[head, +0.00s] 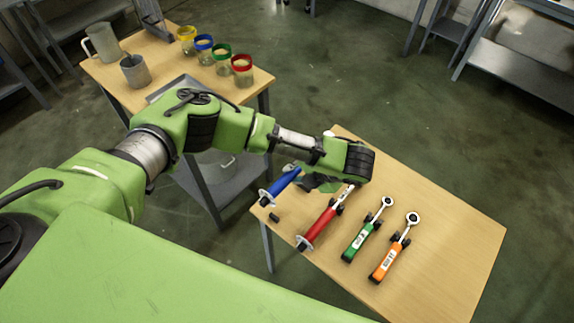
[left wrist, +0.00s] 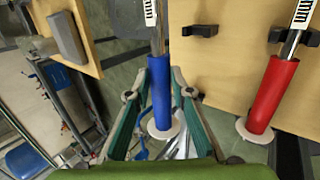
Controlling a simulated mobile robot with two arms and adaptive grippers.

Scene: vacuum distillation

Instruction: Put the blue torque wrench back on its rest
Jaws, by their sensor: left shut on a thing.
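The blue torque wrench (head: 281,186) is at the left edge of the table in the head view, with a white disc at its handle end. In the left wrist view its blue handle (left wrist: 161,95) runs between the two fingers. My left gripper (head: 312,181) is shut on this wrench; its fingers show on both sides of the handle in the left wrist view (left wrist: 160,101). The wrench's far end is hidden by my arm in the head view. An empty black rest piece (left wrist: 200,30) stands on the table, between the blue and red wrenches. My right gripper is not in view.
The red wrench (head: 319,226), green wrench (head: 360,238) and orange wrench (head: 388,261) lie in a row on black rests on the wooden table (head: 450,230). A second table (head: 122,63) holds several jars and a mug. The table's right part is clear.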

